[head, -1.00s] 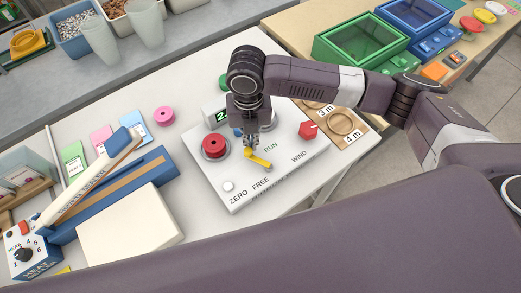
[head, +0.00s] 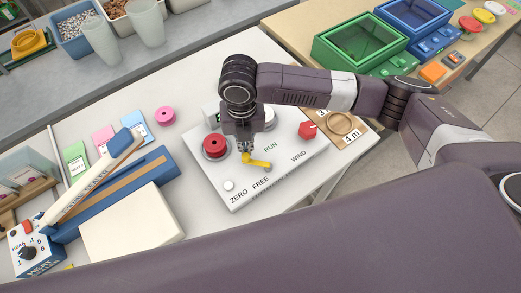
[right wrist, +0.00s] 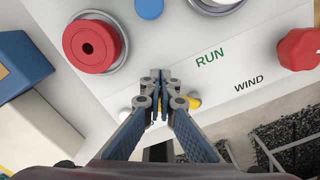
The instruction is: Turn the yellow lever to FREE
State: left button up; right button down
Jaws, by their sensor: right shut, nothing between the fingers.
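The yellow lever (head: 259,162) lies on the white control panel (head: 232,203), between the printed words RUN and FREE. Its right end reaches out above and right of FREE; its left end is beside my right fingers. My right gripper (head: 245,153) points down at the lever's left end, shut with nothing between its fingers. In the right wrist view the shut fingertips (right wrist: 160,76) hide most of the lever; a bit of yellow (right wrist: 194,101) shows just right of the fingers. I cannot tell whether they touch. My left gripper is not in view.
A red spool (head: 214,146) stands on the panel left of my right gripper, and a red knob (head: 307,130) sits to the right. A small white button (head: 228,186) is near ZERO. A blue trough (head: 160,163) and cream block (head: 130,225) lie left of the panel.

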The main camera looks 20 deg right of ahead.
jog(key=shift+s+a, duration=0.1)
jog(key=shift+s+a+p, duration=0.6)
jog(key=shift+s, duration=0.2)
jog(key=shift+w+a, duration=0.2)
jog(key=shift+w, duration=0.35)
notch_tip(320, 180, up, 8)
jog(key=p, duration=0.8)
